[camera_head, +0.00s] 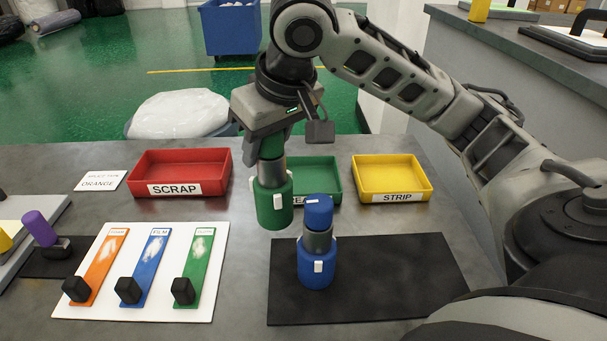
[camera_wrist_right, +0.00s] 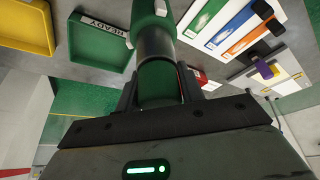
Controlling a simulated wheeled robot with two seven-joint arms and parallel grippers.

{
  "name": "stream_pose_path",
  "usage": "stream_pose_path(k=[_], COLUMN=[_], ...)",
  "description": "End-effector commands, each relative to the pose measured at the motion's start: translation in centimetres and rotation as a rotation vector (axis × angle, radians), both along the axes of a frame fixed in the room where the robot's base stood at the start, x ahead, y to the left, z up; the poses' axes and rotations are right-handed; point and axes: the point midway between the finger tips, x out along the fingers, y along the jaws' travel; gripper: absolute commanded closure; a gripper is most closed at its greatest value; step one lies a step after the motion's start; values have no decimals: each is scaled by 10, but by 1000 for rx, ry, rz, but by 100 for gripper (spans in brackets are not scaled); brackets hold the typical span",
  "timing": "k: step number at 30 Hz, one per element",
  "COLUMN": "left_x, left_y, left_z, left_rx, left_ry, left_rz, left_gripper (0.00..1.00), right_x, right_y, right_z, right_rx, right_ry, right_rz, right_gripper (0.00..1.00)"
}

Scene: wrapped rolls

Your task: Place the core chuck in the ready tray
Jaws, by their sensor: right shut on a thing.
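My right gripper (camera_head: 272,148) is shut on a green core chuck (camera_head: 273,205), a cylinder with a grey metal middle and a white tab. It hangs upright above the table, its lower end left of the blue chuck. A similar blue chuck (camera_head: 317,266) stands upright on the black mat (camera_head: 395,285). The green ready tray (camera_head: 322,165) is behind them, partly hidden by the held chuck and the blue one; its visible floor looks empty. In the right wrist view the held chuck (camera_wrist_right: 157,85) is between the fingers, and the ready tray (camera_wrist_right: 98,45) is to its left. My left gripper is out of view.
A red scrap tray (camera_head: 180,157) is left of the ready tray, a yellow strip tray (camera_head: 392,165) right. A white board (camera_head: 215,290) with orange, blue and green strips lies at front left. A sign (camera_head: 100,181) reads ORANGE. The black mat is clear beside the blue chuck.

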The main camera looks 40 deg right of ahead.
Motion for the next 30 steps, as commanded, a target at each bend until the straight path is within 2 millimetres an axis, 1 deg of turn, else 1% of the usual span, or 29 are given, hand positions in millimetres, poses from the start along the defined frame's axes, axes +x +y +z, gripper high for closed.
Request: stream_pose_path(k=[1,3,6,9,13,17,20,30], left_x=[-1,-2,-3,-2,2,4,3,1], left_y=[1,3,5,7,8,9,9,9], left_z=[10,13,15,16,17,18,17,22], left_rx=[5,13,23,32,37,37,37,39], left_ry=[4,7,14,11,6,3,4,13], left_rz=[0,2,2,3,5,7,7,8], left_gripper=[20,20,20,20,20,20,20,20], right_x=[0,-2,-4,-6,-8,-1,9,61], right_y=[-14,-31,-50,-62,-72,-79,-88,-129], right_z=[17,29,43,52,58,55,48,20], right_rx=[-1,-4,-6,-10,-12,-9,-11,-9], right_ry=[-1,-2,-3,-6,-6,-6,-4,-6], right_rz=[-47,-102,-165,-208,-240,-249,-251,-249], right_gripper=[100,100,100,100,100,100,100,100])
